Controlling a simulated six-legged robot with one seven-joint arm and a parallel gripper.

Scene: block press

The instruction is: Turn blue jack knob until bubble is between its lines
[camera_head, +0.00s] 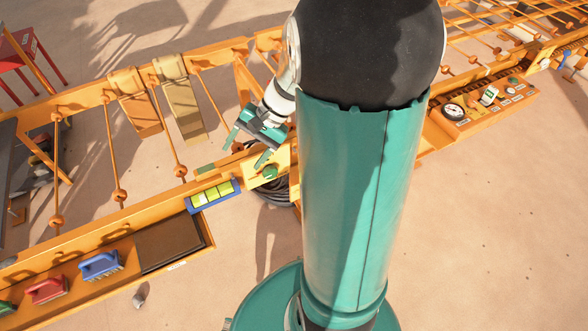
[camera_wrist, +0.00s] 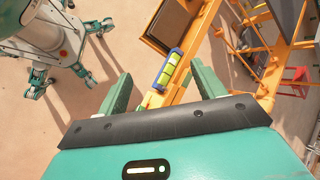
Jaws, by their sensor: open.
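The spirit level (camera_head: 213,195) has a blue body and a yellow-green vial and sits on the orange rail. It also shows between my fingers in the wrist view (camera_wrist: 168,68). The bubble is too small to place against its lines. I cannot make out a blue jack knob for sure. A round green knob (camera_head: 269,172) is on the rail right of the level, just below my gripper. My gripper (camera_head: 248,149) is open and empty above the rail, fingers apart, and apart from the level. In the wrist view its fingers (camera_wrist: 160,90) frame the rail.
An orange lattice frame (camera_head: 95,219) crosses the view. A tray holds a blue brush (camera_head: 100,265) and a red brush (camera_head: 47,289). A gauge (camera_head: 453,111) sits on a panel at right. A dark cable coil (camera_head: 273,191) lies under the rail. A red table (camera_head: 25,47) stands back left.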

